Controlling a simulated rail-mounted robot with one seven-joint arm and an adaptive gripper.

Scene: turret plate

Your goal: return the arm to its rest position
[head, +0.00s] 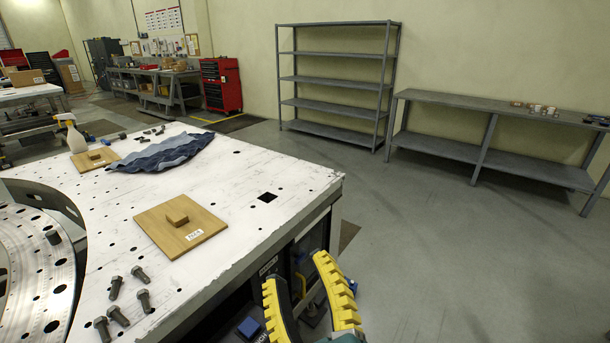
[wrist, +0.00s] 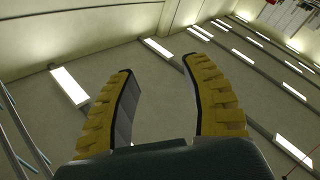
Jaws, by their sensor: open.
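My gripper (head: 298,277) has yellow ridged fingers and shows at the bottom middle of the head view, just off the near right edge of the white table. Its fingers point upward. They stand apart with nothing between them. In the wrist view my gripper (wrist: 159,78) is also open and empty, and behind it are only the ceiling with lit panels and the walls. No table or object shows in the wrist view.
The white table (head: 240,195) holds a wooden board with a block (head: 182,222), several bolts (head: 140,275), a blue cloth (head: 165,155), a spray bottle (head: 72,134) and a round metal plate (head: 35,265). A shelf rack (head: 335,80) and bench (head: 480,103) stand behind. Floor at right is clear.

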